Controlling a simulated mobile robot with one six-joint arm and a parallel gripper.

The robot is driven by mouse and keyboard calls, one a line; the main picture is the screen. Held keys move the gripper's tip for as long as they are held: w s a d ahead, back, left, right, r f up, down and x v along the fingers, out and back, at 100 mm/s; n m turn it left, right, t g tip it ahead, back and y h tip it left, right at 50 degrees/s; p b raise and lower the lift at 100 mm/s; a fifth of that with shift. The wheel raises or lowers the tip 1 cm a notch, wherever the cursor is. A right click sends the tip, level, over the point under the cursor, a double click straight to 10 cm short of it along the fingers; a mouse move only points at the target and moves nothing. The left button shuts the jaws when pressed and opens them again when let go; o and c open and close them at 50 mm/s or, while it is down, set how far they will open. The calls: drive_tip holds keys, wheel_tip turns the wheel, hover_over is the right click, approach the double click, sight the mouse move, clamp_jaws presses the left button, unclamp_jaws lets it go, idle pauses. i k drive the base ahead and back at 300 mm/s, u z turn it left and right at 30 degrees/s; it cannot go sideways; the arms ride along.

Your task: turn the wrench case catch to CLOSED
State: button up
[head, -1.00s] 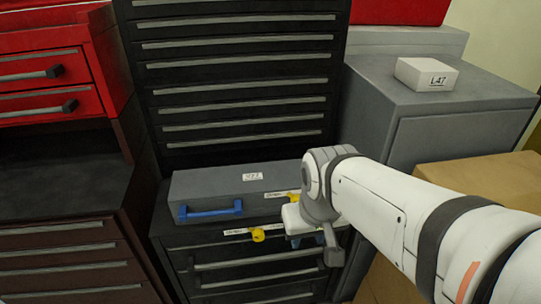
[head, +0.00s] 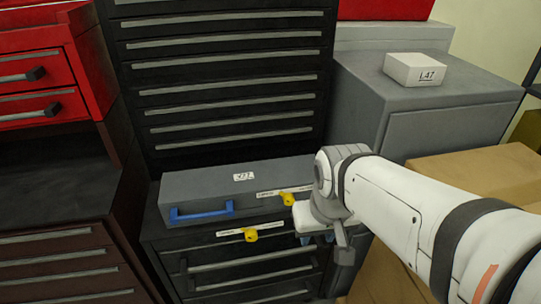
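A long grey case (head: 202,183) with a blue handle (head: 202,211) lies on top of a black drawer unit. A yellow catch (head: 288,198) sits at the right of the case's front, beside a white label strip. Its lettering and exact turn position are too small to read. A second yellow catch (head: 251,235) with its own label strip is lower, on the drawer unit's front. My gripper (head: 306,222) is just right of and below the case catch, apparently apart from it. Its fingers are mostly hidden by my wrist, so their opening cannot be told.
The black drawer unit (head: 185,263) carries the case. A tall black drawer cabinet (head: 225,90) rises behind. A grey cabinet (head: 440,140) with a white box (head: 414,69) and brown cartons (head: 480,175) stand right. A red and brown chest (head: 60,180) stands left.

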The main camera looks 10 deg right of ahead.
sight(289, 198)
drive_tip(key=u, duration=0.05)
drive_tip(key=k, duration=0.5)
drive_tip(key=z, duration=1.5)
drive_tip(key=k, duration=1.25)
drive_tip(key=u, duration=0.9)
drive_tip(key=i, duration=1)
drive_tip(key=u, duration=0.05)
